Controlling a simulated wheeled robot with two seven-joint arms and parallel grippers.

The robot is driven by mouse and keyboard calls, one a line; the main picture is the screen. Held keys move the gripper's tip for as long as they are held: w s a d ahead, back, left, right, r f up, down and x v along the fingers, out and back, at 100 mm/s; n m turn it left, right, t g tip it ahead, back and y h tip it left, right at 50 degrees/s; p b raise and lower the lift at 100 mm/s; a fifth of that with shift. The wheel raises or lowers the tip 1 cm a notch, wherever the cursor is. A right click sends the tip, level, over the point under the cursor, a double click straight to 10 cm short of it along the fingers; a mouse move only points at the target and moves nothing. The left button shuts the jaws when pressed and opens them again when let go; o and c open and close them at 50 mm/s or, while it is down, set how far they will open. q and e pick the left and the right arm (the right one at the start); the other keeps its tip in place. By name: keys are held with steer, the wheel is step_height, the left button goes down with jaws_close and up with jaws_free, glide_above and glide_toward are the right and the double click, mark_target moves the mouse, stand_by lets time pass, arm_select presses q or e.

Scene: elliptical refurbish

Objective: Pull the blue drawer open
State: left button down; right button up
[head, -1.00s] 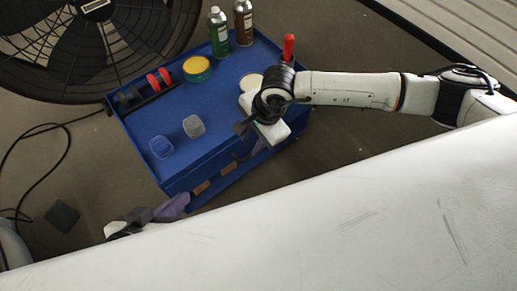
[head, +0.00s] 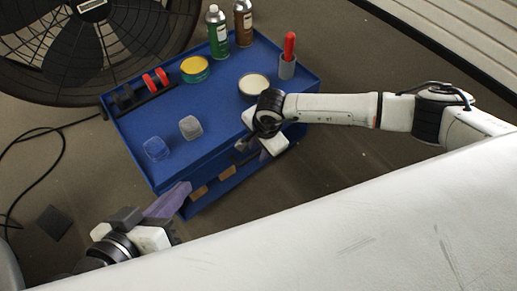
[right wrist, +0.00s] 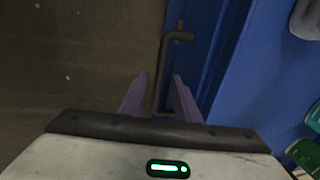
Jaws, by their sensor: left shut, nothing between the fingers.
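The blue cabinet (head: 222,93) stands in the middle of the head view. Its blue front shows in the right wrist view (right wrist: 222,65), with a dark bent bar handle (right wrist: 165,62). My right gripper (right wrist: 162,85) has its purple fingers apart, one on each side of the handle; I cannot tell whether either touches it. In the head view my right gripper (head: 262,148) is at the cabinet's front right and hides part of the front. My left gripper (head: 184,188) is shut and empty, close to the cabinet's front left corner.
On the cabinet top are a blue cup (head: 156,149), a grey cup (head: 190,127), a yellow-lidded tin (head: 194,69), a pale round tin (head: 254,86), a red-handled tool (head: 289,47) and two bottles. Brown blocks (head: 198,193) sit low at the front. A large fan (head: 95,45) stands behind.

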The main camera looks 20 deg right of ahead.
steer(key=shift+c, duration=0.4)
jaws_close()
